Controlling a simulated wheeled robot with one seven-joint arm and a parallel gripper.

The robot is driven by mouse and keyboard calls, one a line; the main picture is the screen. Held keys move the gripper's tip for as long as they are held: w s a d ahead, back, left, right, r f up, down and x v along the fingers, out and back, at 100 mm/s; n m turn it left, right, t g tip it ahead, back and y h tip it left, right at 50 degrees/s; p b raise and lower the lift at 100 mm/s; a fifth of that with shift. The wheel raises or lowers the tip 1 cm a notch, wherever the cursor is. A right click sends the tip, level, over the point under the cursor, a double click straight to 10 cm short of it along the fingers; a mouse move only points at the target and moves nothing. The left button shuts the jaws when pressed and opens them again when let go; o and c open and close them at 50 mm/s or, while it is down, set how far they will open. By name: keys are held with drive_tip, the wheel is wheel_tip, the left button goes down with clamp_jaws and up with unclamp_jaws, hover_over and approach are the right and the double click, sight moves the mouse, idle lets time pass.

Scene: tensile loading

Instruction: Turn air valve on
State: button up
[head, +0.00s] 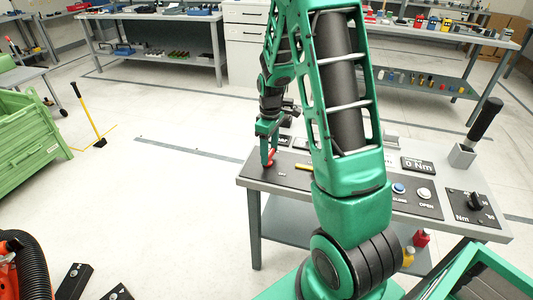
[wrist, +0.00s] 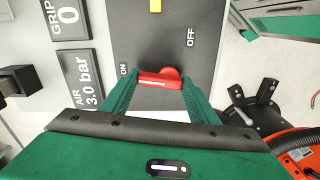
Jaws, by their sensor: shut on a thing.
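The air valve has a red handle (wrist: 160,79) on a dark panel (wrist: 190,18), with ON printed at its left and OFF further up to the right in the wrist view. The handle lies roughly crosswise in that view. My gripper (wrist: 158,90) is shut on the red handle, one green finger on each side. In the head view my gripper (head: 268,157) reaches down to the red handle (head: 270,160) at the left end of the bench. A display (wrist: 82,84) beside the panel reads AIR 3.0 bar.
The grey bench (head: 250,183) also carries a yellow part (head: 303,166), a blue button (head: 399,188), a white button (head: 424,193), a black knob (head: 475,201) and a black-handled lever (head: 485,120). A green crate (head: 30,125) stands at left.

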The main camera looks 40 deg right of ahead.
drive_tip(key=shift+w+a+r+n, duration=0.15)
drive_tip(key=shift+w+n, duration=0.2)
drive_tip(key=shift+n, duration=0.45)
drive_tip(key=o, duration=1)
drive_tip(key=shift+o, duration=0.2)
drive_tip(key=shift+s, duration=0.1)
wheel_tip(320, 180, up, 11)
drive_tip(key=shift+f, duration=0.2)
